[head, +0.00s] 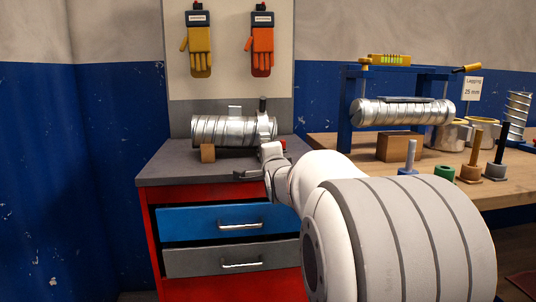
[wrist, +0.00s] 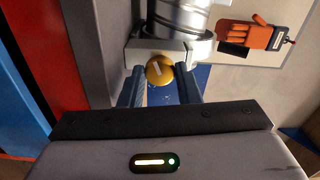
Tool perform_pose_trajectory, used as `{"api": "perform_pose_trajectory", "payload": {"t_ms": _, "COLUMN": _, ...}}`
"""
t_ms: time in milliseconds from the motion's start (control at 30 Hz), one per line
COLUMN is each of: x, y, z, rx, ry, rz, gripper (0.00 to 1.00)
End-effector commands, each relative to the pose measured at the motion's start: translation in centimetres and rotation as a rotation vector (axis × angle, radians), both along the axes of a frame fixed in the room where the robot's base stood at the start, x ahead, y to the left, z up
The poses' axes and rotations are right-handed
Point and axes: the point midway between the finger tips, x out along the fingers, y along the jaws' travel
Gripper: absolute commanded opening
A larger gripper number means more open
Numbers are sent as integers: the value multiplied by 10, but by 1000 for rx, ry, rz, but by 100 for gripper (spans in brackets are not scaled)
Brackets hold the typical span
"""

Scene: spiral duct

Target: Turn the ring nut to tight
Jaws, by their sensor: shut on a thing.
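In the wrist view, a round gold knob (wrist: 160,70) with a pale line across its face sits on a light grey block (wrist: 150,48) at the duct's end; I take it for the ring nut. The two dark fingers of my gripper (wrist: 160,84) stand on either side of it, shut on it. The silver spiral duct (head: 222,131) lies on the grey cabinet top in the head view, and its end shows in the wrist view (wrist: 182,18). My gripper (head: 268,160) is at the duct's right end in the head view. The knob is hidden there.
The red cabinet (head: 150,222) has a blue drawer (head: 190,219) and a grey drawer. On the right, a wooden bench (head: 500,190) holds another duct (head: 400,112) and several pegs. Gloves (head: 262,50) hang on the wall board.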

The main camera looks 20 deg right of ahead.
Motion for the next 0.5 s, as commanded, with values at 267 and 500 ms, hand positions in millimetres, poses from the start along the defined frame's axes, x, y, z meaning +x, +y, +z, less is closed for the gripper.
{"api": "perform_pose_trajectory", "payload": {"t_ms": 267, "x": 0, "y": 0, "z": 0, "rx": 156, "ry": -45, "rz": 1, "gripper": 7}}
{"api": "perform_pose_trajectory", "payload": {"t_ms": 500, "x": 0, "y": 0, "z": 0, "rx": 221, "ry": -63, "rz": 1, "gripper": 7}}
